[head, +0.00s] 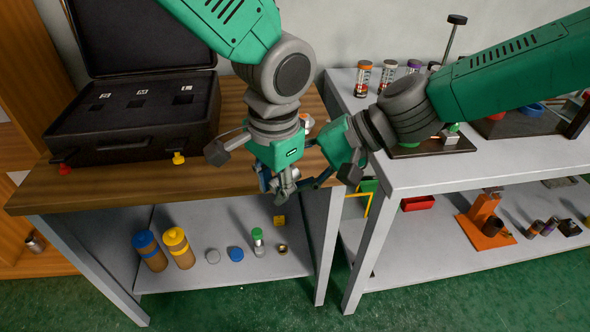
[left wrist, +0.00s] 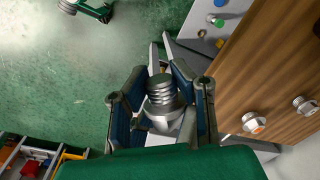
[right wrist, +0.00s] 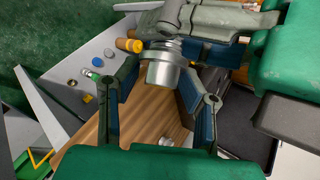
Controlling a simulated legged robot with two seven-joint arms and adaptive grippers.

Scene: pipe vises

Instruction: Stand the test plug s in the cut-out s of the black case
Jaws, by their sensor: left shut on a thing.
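A silver test plug with a threaded end (left wrist: 160,92) is between the fingers of my left gripper (left wrist: 162,108), which is shut on it. In the right wrist view the plug's smooth round end (right wrist: 162,70) faces my right gripper (right wrist: 157,85). The right fingers are open on either side of it, with gaps visible. The black case (head: 125,151) lies open on the wooden table.
Two other silver plugs (left wrist: 253,123) stand on the wooden table (head: 40,195). The lower shelf (head: 215,222) holds bottles, caps and small parts. The grey table (head: 425,176) at right carries several capped cylinders and a dark plate. Bare wood lies in front of the case.

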